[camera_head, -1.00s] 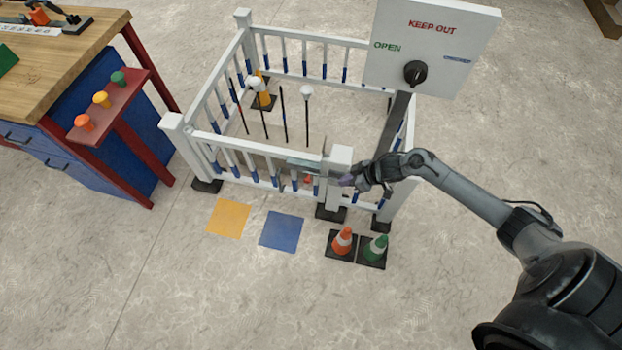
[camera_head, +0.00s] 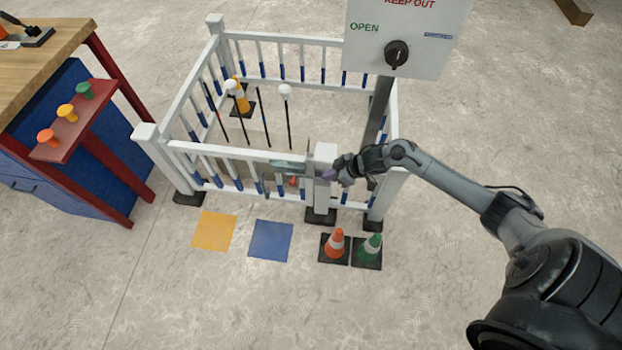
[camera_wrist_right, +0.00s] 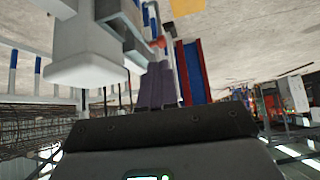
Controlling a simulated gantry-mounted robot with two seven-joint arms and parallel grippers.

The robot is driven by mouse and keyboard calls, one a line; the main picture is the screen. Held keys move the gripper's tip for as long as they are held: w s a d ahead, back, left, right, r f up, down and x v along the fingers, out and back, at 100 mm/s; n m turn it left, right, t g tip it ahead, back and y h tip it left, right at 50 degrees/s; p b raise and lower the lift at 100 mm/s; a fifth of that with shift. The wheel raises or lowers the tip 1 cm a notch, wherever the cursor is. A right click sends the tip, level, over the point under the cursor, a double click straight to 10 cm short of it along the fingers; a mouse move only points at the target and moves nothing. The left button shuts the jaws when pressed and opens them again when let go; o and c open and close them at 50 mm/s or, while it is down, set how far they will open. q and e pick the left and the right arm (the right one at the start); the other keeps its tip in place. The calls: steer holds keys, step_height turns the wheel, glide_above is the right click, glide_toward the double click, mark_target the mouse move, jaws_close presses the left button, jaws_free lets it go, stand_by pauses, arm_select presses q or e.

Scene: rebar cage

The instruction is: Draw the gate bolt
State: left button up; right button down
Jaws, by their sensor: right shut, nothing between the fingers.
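The white gate (camera_head: 235,153) is the front panel of a white fence. A grey metal bolt plate (camera_head: 288,167) sits at its right end beside the white latch post (camera_head: 325,160). A small red knob (camera_head: 293,182) shows just below the plate, and a red knob (camera_wrist_right: 157,43) also shows in the right wrist view. My right gripper (camera_head: 328,174) is at the front of the post, its purple fingers pointing left toward the knob. In the wrist view its fingers (camera_wrist_right: 155,85) are together and empty, apart from the knob. My left gripper is out of view.
A sign board (camera_head: 410,35) with a black dial stands behind the post. Orange and green cones (camera_head: 337,243) stand on the floor in front. A workbench (camera_head: 40,60) is at the left. Floor in front of the yellow and blue squares (camera_head: 270,240) is clear.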

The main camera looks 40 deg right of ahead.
arm_select(q)
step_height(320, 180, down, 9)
steer(key=b, duration=0.8)
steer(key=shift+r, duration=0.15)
arm_select(e)
steer(key=r+x, duration=0.1)
steer(key=x, duration=1.2)
steer(key=shift+w+a+f, duration=0.25)
steer(key=shift+w+a, duration=0.1)
steer(key=shift+w, duration=0.2)
